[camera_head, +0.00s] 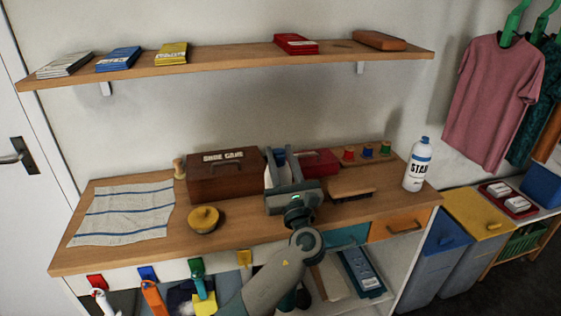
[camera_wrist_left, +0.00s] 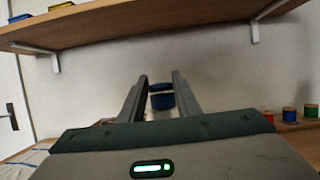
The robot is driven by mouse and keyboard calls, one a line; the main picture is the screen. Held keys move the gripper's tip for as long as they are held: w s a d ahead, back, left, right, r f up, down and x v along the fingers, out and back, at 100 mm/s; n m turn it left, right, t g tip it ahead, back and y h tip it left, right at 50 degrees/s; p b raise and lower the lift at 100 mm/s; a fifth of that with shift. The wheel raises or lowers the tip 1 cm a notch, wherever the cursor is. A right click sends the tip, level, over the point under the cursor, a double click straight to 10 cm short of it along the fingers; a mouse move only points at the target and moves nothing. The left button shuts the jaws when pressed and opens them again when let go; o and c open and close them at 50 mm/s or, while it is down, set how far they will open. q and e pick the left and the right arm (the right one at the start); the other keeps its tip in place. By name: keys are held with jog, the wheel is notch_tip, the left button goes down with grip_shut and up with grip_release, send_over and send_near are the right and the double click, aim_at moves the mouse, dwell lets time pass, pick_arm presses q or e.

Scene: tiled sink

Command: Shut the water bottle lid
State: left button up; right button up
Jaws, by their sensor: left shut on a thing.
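The water bottle (camera_head: 269,178) stands on the wooden worktop, white with a blue lid (camera_head: 280,156). Most of its body is hidden behind my left gripper. My left gripper (camera_head: 279,153) reaches in from the front, with its fingers on either side of the blue lid and shut on it. In the left wrist view the blue lid (camera_wrist_left: 161,101) shows between the fingertips, with a flatter blue part above it. I cannot tell whether the lid is fully down. My right gripper is not in view.
A brown shoe-care box (camera_head: 222,180) stands left of the bottle and a red box (camera_head: 318,162) behind right. A round yellow-lidded tin (camera_head: 204,219), a wooden brush (camera_head: 351,188) and a white-blue bottle (camera_head: 418,166) also stand on the worktop. A shelf (camera_head: 230,62) hangs above.

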pick_arm(q)
jog(key=o, duration=0.7)
jog(key=shift+s, duration=0.1)
